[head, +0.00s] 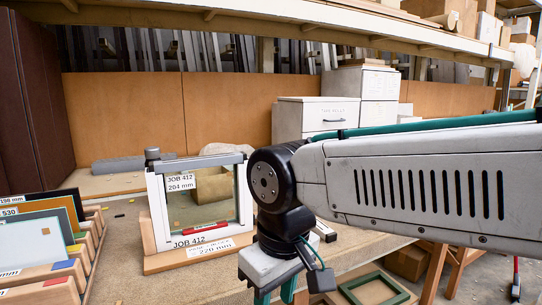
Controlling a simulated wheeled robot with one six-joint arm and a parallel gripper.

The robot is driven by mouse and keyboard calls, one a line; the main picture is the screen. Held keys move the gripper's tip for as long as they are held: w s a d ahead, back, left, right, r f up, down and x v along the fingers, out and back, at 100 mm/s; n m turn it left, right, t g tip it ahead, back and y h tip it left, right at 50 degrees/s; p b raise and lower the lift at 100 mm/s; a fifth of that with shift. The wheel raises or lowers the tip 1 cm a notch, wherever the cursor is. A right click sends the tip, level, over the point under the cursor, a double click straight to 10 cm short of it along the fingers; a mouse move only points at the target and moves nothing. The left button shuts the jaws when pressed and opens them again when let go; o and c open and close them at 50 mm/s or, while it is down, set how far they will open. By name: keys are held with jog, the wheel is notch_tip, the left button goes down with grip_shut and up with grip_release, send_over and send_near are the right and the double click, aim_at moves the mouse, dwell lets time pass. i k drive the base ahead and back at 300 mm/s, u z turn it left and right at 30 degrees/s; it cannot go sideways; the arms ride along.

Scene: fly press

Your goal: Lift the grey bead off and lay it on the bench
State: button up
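A white frame labelled JOB 412 (158,210) stands upright in a wooden stand (160,262) on the bench (125,285). A grey bar (197,162), which looks like the grey bead, lies across the frame's top edge. A small dark knob or clamp (152,155) sits at its left end. The bar's right end is close to my arm's dark joint in the picture. My gripper (276,298) points down at the bottom of the view, right of the frame and apart from it. Its teal fingers are cut off by the picture's lower edge, so their tips are hidden.
A rack of coloured panels (40,245) stands at the left. A red marker (203,228) shows at the frame's lower part. White drawer boxes (315,116) stand behind. A green tray (372,290) lies low at the right. Bench between rack and frame is mostly clear.

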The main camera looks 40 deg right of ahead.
aim_at(184, 164)
jog(key=z, duration=0.3)
jog(key=k, duration=0.5)
jog(key=z, duration=0.75)
jog(key=i, duration=1.25)
jog(key=u, duration=1.15)
